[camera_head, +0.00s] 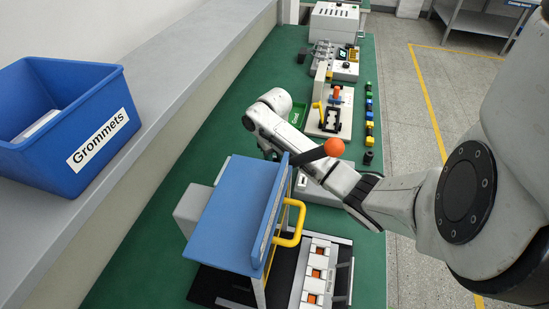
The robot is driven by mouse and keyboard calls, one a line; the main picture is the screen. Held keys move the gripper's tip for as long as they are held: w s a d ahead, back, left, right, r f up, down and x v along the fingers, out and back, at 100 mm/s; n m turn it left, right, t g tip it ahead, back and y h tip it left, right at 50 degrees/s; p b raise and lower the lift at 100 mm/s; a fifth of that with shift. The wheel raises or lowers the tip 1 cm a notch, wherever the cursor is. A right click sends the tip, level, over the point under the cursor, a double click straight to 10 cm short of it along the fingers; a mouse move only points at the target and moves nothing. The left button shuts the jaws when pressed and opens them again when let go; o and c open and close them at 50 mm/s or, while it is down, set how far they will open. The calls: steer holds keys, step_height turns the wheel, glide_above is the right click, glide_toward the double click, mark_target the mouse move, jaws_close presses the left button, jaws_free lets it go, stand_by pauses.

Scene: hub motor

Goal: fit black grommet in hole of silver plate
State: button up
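I cannot make out a black grommet or a silver plate with a hole in this view. The blue bin labelled "Grommets" (75,125) stands on the grey ledge at the left; a pale flat item shows inside it, the rest of its inside is hidden. My arm reaches in from the right over the bench, behind the blue-topped fixture (232,205). Only a small dark part at the far end of the arm, perhaps my gripper (267,151), shows beside the fixture's upper edge. Its fingers and anything in them are hidden.
The fixture has a yellow handle (291,223); an orange-knobbed lever (334,147) stands beside it. A white unit with orange squares (316,272) is at the front. Coloured small parts (369,113) line the green bench's right edge. Green surface is free left of the fixture.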

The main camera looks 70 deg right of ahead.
steer(key=shift+f+b, duration=0.35)
steer(key=shift+f, duration=0.4)
stand_by(0.7)
steer(key=o, duration=1.1)
steer(key=shift+r, duration=0.1)
step_height(320, 180, up, 10)
steer(key=shift+d+f, duration=0.1)
steer(key=shift+f, duration=0.15)
steer(key=shift+r+p, duration=0.6)
steer(key=shift+r, duration=0.05)
